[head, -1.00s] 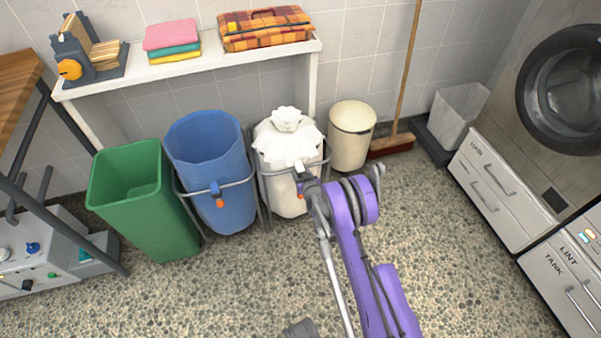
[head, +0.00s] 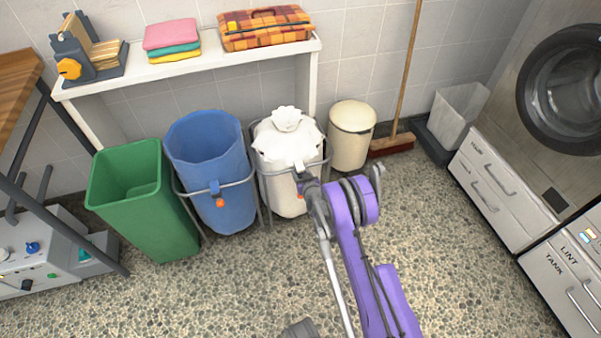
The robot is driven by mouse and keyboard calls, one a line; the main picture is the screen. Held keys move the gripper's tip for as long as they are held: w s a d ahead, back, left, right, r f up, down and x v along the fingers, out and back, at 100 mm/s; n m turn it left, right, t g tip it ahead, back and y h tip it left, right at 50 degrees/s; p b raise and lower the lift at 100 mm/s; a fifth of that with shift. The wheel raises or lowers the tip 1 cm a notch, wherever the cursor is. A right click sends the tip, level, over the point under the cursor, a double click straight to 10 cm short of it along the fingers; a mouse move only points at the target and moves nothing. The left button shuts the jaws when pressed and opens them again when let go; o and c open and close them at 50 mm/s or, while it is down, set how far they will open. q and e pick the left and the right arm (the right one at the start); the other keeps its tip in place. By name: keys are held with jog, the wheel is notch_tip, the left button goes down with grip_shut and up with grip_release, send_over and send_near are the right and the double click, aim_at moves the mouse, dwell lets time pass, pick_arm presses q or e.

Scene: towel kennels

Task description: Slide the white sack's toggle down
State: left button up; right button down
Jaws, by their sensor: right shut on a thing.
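The white sack (head: 275,158) hangs in a grey metal ring stand between the blue sack and a cream bin. Its top is gathered into a ruffled knot. My right gripper (head: 302,174) is at the front right of the white sack, at the ring's height, at the end of my purple arm.
The blue sack (head: 208,165), with an orange-tipped toggle (head: 217,195), hangs open to the left, beside a green bin (head: 135,190). A cream bin (head: 351,135) and a broom (head: 398,130) stand to the right. A white shelf (head: 200,66) is behind. The floor in front is clear.

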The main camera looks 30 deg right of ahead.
notch_tip(320, 180, down, 9)
jog(key=b, duration=0.4)
jog(key=shift+r+b, duration=0.2)
jog(key=shift+b, duration=0.1)
jog(key=shift+c, duration=1.6)
grip_release()
jog(key=shift+f, duration=0.1)
jog(key=shift+s, duration=0.15)
jog(key=b+v, duration=0.1)
jog(key=v, duration=0.9)
jog(key=shift+s, duration=0.3)
